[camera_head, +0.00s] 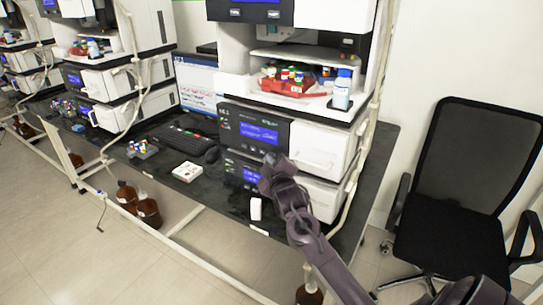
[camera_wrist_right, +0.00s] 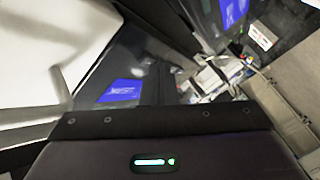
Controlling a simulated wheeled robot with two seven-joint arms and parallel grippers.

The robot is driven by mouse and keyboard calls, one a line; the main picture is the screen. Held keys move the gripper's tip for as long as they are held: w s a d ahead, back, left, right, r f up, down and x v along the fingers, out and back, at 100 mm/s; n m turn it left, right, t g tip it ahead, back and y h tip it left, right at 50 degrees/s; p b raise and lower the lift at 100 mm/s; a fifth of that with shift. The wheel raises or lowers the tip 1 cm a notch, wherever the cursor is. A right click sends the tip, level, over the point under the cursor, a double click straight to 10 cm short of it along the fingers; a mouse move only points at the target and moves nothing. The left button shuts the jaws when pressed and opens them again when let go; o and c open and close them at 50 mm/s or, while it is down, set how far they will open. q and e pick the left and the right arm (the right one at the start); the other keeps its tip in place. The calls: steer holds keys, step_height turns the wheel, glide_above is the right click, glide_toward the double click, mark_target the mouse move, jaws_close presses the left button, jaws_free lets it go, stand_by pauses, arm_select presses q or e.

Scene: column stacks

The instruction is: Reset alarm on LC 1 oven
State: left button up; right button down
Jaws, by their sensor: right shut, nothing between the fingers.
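The near column stack holds an upper module (camera_head: 259,133) with a lit blue screen and white door, and a lower module (camera_head: 240,172) with another blue screen. I cannot read which one is the LC 1 oven, and no alarm text is legible. My right gripper (camera_head: 268,172) is in front of the lower module, just right of its screen; contact cannot be told. It is shut with nothing in it. In the right wrist view, blue screens show at an angle (camera_wrist_right: 122,91) beyond the dark gripper body (camera_wrist_right: 155,150). My left gripper is out of view.
A keyboard (camera_head: 183,138), mouse (camera_head: 212,155) and white box (camera_head: 187,172) lie on the black bench left of the stack. Bottles and a red tray (camera_head: 284,87) sit above the modules. A black chair (camera_head: 455,200) stands at right. Brown bottles (camera_head: 148,210) stand under the bench.

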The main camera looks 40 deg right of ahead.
steer(key=shift+w+d+r, duration=0.15)
steer(key=shift+d+r, duration=0.35)
steer(key=shift+r, duration=0.05)
stand_by(0.5)
steer(key=shift+a+p, duration=0.25)
steer(key=shift+p, duration=0.35)
steer(key=shift+a+f, duration=0.1)
steer(key=shift+f, duration=0.05)
steer(key=shift+s+a, duration=0.15)
steer(key=shift+s, duration=0.4)
steer(key=shift+a, duration=0.35)
steer(key=a, duration=0.1)
steer(key=s+a+p, duration=0.1)
steer(key=a, duration=0.1)
steer(key=a+p, duration=0.1)
steer(key=shift+s+a+f, duration=0.15)
steer(key=shift+s+f, duration=0.1)
steer(key=shift+s, duration=0.1)
